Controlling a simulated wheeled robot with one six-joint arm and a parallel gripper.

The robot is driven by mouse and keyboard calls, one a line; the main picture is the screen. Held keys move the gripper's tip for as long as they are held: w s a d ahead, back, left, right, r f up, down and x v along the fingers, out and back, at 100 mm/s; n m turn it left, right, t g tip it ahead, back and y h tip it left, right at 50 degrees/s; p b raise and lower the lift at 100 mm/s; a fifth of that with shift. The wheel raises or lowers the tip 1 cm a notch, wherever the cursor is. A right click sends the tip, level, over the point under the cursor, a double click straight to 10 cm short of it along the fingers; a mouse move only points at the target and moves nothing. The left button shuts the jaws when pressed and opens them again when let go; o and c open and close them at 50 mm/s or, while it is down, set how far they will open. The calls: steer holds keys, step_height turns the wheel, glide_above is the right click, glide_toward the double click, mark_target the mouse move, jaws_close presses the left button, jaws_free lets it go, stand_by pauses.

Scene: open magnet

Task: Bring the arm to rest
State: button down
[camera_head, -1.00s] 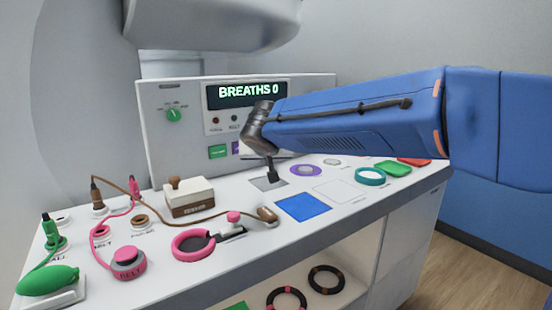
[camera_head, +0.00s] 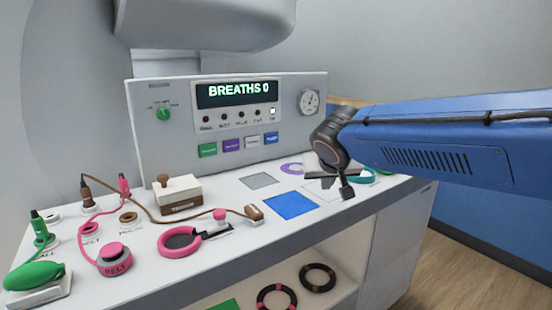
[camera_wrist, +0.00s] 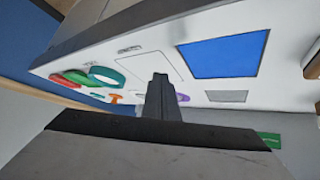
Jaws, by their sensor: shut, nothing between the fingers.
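My gripper (camera_head: 346,190) is shut and empty. It hangs from my blue arm over the right part of the white worktop, in front of the white outlined square (camera_head: 318,197) and to the right of the blue square (camera_head: 291,206). In the wrist view its shut fingers (camera_wrist: 160,85) point into the picture centre, with the blue square (camera_wrist: 224,55) and the white outlined square (camera_wrist: 143,62) beyond them. I cannot tell the exact height of the fingertips above the worktop.
A console (camera_head: 230,115) reading "BREATHS 0" stands at the back. A teal ring (camera_head: 362,176) lies beside my gripper, partly hidden. A wooden-handled block (camera_head: 178,195), a pink ring tool (camera_head: 180,241), plugs and a green bulb (camera_head: 35,276) lie left. Rings (camera_head: 318,278) lie on the shelf below.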

steer(key=s+d+f+g, duration=0.1)
steer(key=s+d+f, duration=0.3)
steer(key=s+d, duration=0.35)
steer(key=s+d+f+g, duration=0.2)
steer(key=s+d+f, duration=0.1)
steer(key=s+d, duration=0.4)
steer(key=s+f, duration=0.4)
steer(key=s, duration=0.3)
steer(key=s+f+g+y, duration=0.1)
steer(key=s+f, duration=0.3)
steer(key=s, duration=0.4)
steer(key=shift+d+f, duration=0.4)
steer(key=shift+d, duration=0.05)
